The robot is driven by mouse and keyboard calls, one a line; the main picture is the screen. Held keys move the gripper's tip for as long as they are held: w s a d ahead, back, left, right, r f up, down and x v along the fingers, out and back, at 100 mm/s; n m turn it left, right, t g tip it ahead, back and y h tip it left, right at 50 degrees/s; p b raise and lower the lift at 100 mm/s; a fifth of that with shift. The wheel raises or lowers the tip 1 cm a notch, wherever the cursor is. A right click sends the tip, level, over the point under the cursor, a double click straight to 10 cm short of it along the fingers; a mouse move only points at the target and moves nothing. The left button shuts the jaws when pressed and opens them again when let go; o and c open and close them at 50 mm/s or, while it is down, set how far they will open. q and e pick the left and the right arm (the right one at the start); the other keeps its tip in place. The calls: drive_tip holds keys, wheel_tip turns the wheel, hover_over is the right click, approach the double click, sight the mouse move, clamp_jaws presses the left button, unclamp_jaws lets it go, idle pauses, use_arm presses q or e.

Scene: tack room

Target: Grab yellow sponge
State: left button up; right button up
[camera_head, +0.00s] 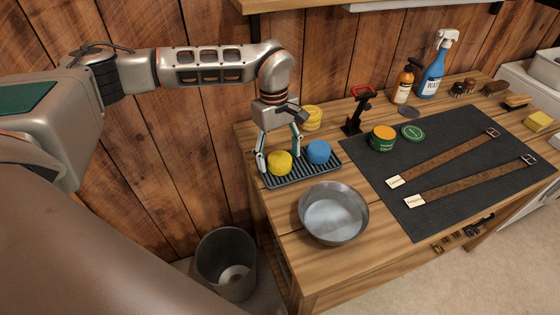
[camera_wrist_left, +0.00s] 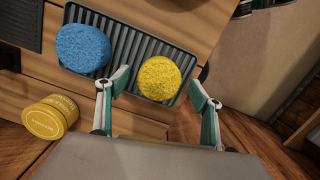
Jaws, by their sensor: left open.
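The yellow sponge (camera_head: 280,163) is round and lies on the left part of a dark ribbed tray (camera_head: 299,179). In the left wrist view the sponge (camera_wrist_left: 159,78) sits between and just beyond the fingertips. My left gripper (camera_head: 279,158) is open, with its fingers reaching down around the sponge; I cannot tell whether they touch it. It also shows in the left wrist view (camera_wrist_left: 160,86). A blue sponge (camera_head: 318,152) lies beside the yellow one on the same tray, close to one finger. My right gripper is not in view.
A yellow tin (camera_head: 312,118) stands behind the tray. A metal bowl (camera_head: 333,213) with water stands in front of it. A black stand (camera_head: 359,108) and a dark mat (camera_head: 450,165) with straps and an open tin (camera_head: 382,138) are to the right. A bin (camera_head: 226,263) is on the floor.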

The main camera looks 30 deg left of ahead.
use_arm(q)
drive_tip(key=shift+d+f, duration=0.15)
drive_tip(key=shift+f, duration=0.65)
drive_tip(key=shift+c, duration=0.3)
drive_tip(key=c, duration=0.9)
drive_tip(key=shift+o, duration=0.2)
